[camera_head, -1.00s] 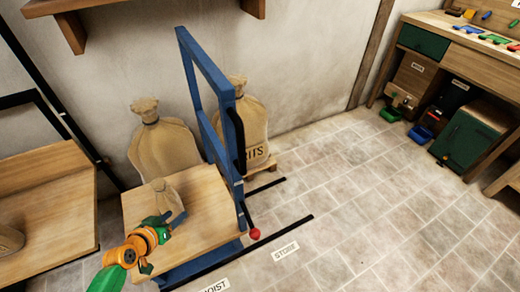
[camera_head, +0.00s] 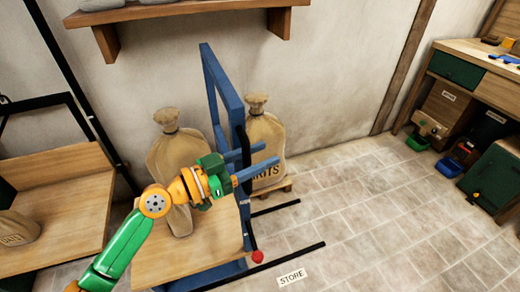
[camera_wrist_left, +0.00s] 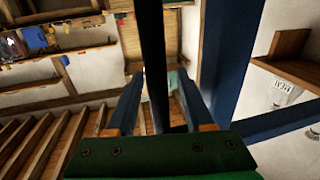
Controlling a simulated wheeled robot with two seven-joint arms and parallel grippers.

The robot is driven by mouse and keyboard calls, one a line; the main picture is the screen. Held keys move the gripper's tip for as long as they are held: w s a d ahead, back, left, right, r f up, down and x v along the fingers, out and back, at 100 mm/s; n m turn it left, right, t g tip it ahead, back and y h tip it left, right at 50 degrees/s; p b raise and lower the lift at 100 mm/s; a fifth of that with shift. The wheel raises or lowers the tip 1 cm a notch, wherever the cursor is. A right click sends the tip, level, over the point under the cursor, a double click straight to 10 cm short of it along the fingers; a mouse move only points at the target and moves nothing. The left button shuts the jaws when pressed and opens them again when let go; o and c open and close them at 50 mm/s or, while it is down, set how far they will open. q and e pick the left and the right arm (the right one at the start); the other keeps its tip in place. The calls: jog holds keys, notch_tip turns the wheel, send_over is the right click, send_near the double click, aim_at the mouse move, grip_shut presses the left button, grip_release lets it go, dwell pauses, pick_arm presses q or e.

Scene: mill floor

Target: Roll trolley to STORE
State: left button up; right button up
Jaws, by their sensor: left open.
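The trolley has a wooden deck (camera_head: 155,262), a tall blue frame (camera_head: 222,88) and a black upright handle bar (camera_head: 241,135). A sack (camera_head: 178,220) stands on the deck, partly hidden by my left arm. My left gripper (camera_head: 268,156) is open at the frame, its two blue fingers reaching past the handle bar. In the left wrist view the black bar (camera_wrist_left: 153,60) runs between the fingers of the gripper (camera_wrist_left: 159,78); contact cannot be told. The STORE label (camera_head: 291,277) lies on the floor right of the trolley. My right gripper is not in view.
A red knob (camera_head: 257,257) sits low on the trolley's right side. Black floor strips (camera_head: 290,254) lie beside it. Large sacks (camera_head: 265,135) stand by the wall, one on a pallet (camera_head: 284,186). A wooden bench (camera_head: 60,210) is left. The tiled floor (camera_head: 380,215) at right is clear.

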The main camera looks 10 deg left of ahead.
pick_arm(q)
grip_shut()
dwell(1.4)
